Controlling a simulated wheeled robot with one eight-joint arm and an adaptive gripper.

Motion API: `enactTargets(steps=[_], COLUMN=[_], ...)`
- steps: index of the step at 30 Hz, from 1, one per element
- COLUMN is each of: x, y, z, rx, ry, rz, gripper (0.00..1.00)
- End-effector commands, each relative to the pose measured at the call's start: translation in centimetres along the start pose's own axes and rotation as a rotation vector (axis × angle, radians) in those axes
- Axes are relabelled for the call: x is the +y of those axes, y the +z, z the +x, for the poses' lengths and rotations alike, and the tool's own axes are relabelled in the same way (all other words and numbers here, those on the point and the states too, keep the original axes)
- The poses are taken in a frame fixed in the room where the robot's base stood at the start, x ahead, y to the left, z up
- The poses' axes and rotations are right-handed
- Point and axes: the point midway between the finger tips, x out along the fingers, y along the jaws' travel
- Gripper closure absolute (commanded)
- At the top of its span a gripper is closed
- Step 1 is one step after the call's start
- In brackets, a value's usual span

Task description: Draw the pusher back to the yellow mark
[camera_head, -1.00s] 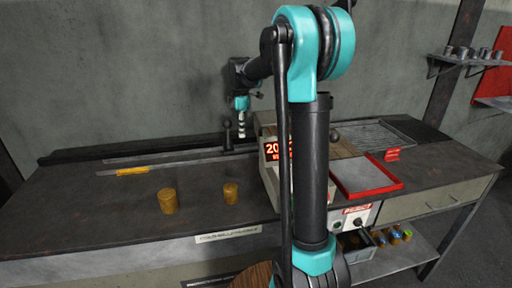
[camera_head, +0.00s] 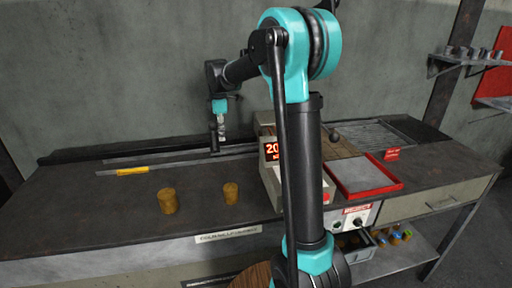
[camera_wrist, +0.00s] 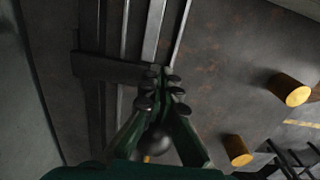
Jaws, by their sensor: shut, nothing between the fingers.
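The pusher (camera_head: 213,140) is a dark upright post with a round knob, standing on the rail at the back of the bench. The yellow mark (camera_head: 132,171) lies on the rail to its left, with a clear stretch between. My gripper (camera_head: 221,139) is shut and empty, lowered close against the right side of the post; contact is hard to tell. In the wrist view, my closed fingertips (camera_wrist: 163,86) are over the rails, and a dark round knob (camera_wrist: 156,141) shows partly behind the fingers. The post's lower part is hidden there.
Two brown cylinders, a larger (camera_head: 168,201) and a smaller (camera_head: 230,193), stand on the bench in front of the rail. A box with a red display (camera_head: 271,151) stands right of the pusher. A red-rimmed tray (camera_head: 378,190) is farther right.

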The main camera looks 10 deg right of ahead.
Motion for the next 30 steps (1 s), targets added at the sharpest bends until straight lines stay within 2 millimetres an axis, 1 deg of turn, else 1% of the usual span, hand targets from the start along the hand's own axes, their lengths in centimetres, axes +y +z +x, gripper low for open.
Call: enactTargets(steps=[1, 30], x=[0.0, 0.0], y=[-0.6, -10.2], z=[0.0, 0.0], rx=[0.001, 0.001], ry=[0.0, 0.0], rz=[-0.003, -0.003], gripper=[1.0, 1.0])
